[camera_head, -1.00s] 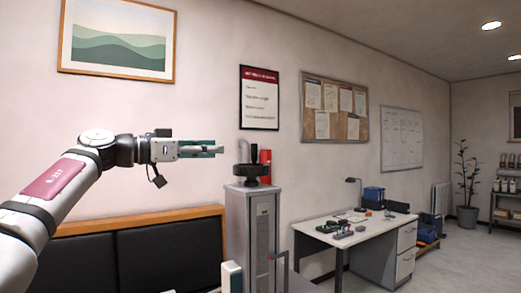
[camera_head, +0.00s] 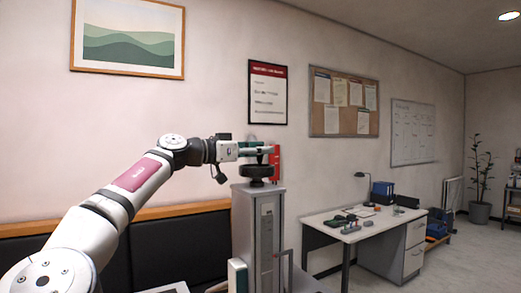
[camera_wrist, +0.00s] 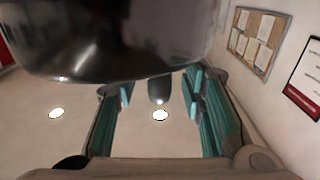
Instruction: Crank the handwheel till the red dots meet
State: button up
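The dark handwheel (camera_head: 257,171) sits on top of a grey machine column (camera_head: 258,225). In the wrist view its dark round rim (camera_wrist: 120,45) fills the top. My gripper (camera_head: 268,149) is at the wheel's top. In the wrist view my teal fingers (camera_wrist: 160,95) are open, one on each side of a dark upright handle (camera_wrist: 159,88), with a visible gap on both sides. The handle is between the fingers but does not appear to be gripped. No red dots can be made out.
A red part (camera_head: 276,160) stands just behind the handwheel. A white desk (camera_head: 335,230) with tools and a lamp is to the right. A dark padded bench (camera_head: 165,250) is along the wall at left. Floor is free at far right.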

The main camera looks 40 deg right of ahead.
jog(key=shift+c, duration=0.6)
grip_shut()
jog(key=shift+a+n+t+p, duration=0.1)
jog(key=shift+n+t+p, duration=0.2)
jog(key=shift+t+p, duration=0.2)
